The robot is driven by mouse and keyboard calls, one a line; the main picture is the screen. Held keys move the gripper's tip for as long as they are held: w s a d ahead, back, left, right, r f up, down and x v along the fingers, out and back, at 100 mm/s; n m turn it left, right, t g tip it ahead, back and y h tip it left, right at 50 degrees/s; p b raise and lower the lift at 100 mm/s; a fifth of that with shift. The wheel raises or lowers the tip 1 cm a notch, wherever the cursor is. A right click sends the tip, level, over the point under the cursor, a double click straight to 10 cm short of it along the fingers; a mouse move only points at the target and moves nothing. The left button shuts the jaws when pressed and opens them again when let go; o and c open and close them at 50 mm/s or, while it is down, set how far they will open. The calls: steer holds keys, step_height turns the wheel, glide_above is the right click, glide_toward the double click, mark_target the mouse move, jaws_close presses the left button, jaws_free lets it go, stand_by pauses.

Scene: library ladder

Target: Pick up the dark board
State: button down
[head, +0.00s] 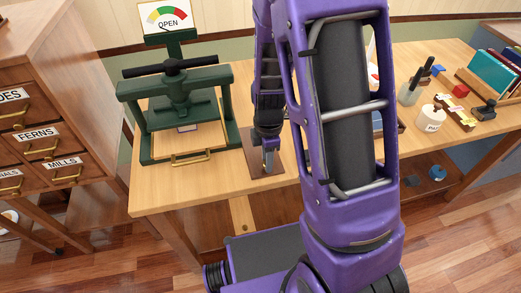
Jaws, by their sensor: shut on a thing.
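The dark board (253,158) is a flat brown rectangle at the front middle of the wooden table, right of the green press. My gripper (268,160) points down at the board, with its fingertips over the board's middle. It is shut on the board, though the exact grip is small and partly hidden by my arm. I cannot tell whether the board is lifted off the table.
The green press (180,100) with an "OPEN" dial (167,17) stands close left of the board. A drawer cabinet (50,130) is at the left. A pen cup (409,93), white pot (432,118) and book rack (490,85) stand at the right.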

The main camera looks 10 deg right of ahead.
steer(key=shift+r, duration=0.1)
step_height(320, 180, up, 10)
steer(key=p, duration=0.1)
stand_by(0.3)
stand_by(0.6)
